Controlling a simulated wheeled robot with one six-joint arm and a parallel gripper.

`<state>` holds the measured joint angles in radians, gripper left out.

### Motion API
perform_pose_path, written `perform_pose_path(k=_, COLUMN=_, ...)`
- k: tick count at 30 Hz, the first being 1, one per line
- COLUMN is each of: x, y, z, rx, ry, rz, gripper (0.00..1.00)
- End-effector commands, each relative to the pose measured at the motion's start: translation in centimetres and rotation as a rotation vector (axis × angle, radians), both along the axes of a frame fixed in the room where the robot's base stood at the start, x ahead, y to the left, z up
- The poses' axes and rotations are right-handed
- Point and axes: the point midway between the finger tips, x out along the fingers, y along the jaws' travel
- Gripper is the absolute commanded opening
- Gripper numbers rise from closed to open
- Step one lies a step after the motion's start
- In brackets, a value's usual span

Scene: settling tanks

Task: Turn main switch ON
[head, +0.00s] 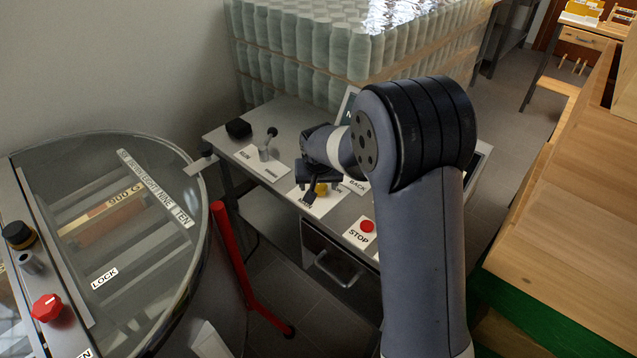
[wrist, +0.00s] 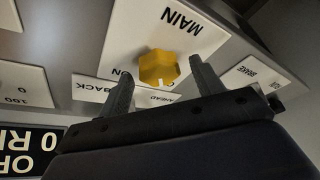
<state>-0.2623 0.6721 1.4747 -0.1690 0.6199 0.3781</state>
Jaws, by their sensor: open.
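The main switch is a yellow faceted knob (head: 321,189) on a white plate (head: 327,205) on the grey console. In the wrist view, the yellow knob (wrist: 158,66) sits on the white plate (wrist: 150,30) reading MAIN, with ON partly showing beside the knob. A small white mark shows on the knob's edge nearest my gripper. My gripper (wrist: 162,80) is open, with one dark finger to each side of the knob. The fingers appear close to it; whether they touch cannot be told. In the head view, my gripper (head: 316,184) partly hides the knob and plate.
A red STOP button (head: 367,226) and a black-knobbed lever (head: 267,143) flank the switch. BACK (wrist: 92,88) and AHEAD plates lie near my fingers. A glass-lidded drum (head: 130,200) and red bar (head: 232,255) stand left. A wooden cabinet (head: 570,230) stands right.

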Motion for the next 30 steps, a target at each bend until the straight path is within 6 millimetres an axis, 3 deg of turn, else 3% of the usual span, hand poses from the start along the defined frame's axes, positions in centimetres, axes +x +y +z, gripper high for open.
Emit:
perform_pose_path(k=2, x=0.00, y=-0.01, z=0.01, rx=0.000, ry=0.000, rz=0.000, gripper=0.63)
perform_pose_path(k=18, x=-0.02, y=0.00, z=0.02, rx=0.000, ry=0.001, rz=0.000, gripper=0.19)
perform_pose_path(k=30, x=-0.01, y=0.08, z=-0.26, rx=-0.001, ry=0.000, rz=-0.076, gripper=0.18)
